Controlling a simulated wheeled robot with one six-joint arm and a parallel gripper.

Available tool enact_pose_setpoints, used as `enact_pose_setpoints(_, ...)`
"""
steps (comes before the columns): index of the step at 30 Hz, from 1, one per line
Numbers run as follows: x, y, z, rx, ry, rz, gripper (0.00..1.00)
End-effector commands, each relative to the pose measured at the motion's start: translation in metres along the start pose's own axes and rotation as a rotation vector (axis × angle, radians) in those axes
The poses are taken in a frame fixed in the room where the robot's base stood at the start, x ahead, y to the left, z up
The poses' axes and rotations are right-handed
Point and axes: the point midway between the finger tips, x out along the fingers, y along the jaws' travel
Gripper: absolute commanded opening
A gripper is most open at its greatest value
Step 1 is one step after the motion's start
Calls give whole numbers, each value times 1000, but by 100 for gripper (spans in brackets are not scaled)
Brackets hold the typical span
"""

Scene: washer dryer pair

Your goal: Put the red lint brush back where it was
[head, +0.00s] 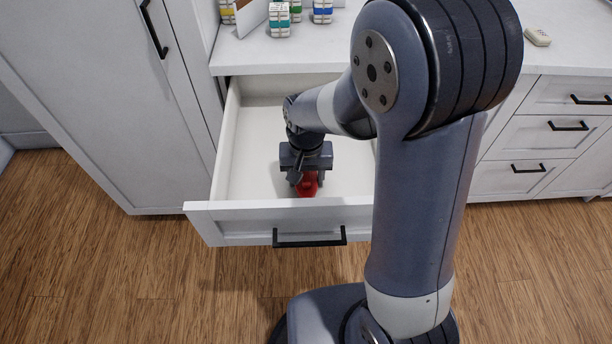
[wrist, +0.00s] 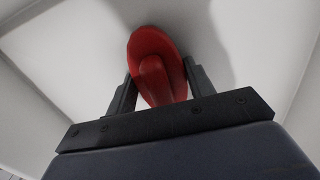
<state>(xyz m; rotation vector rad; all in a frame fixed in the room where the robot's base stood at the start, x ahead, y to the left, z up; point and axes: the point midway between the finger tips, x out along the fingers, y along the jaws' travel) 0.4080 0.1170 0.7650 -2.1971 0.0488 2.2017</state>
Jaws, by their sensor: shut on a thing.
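The red lint brush (head: 308,184) is in my gripper, inside the open white drawer (head: 233,150). In the wrist view the brush (wrist: 155,55) shows between the two dark fingers, with its rounded end pointing away from me. My gripper (wrist: 158,84) is shut on it. In the head view my gripper (head: 307,175) is low in the drawer, near the front panel. The drawer floor around the brush is bare where I can see it. I cannot tell whether the brush touches the floor. My arm hides the drawer's right part.
A tall white cabinet (head: 110,90) stands at the left. Shut drawers (head: 535,125) are at the right. The wooden floor (head: 130,270) in front is clear.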

Motion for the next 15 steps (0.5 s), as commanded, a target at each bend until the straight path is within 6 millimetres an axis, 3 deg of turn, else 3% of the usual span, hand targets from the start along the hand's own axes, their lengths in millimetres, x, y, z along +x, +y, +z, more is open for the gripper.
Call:
enact_pose_setpoints(8,3,0,0,0,1,-1,29)
enact_pose_setpoints(9,2,0,0,0,2,-1,52)
enact_pose_setpoints(15,2,0,0,0,1,-1,68)
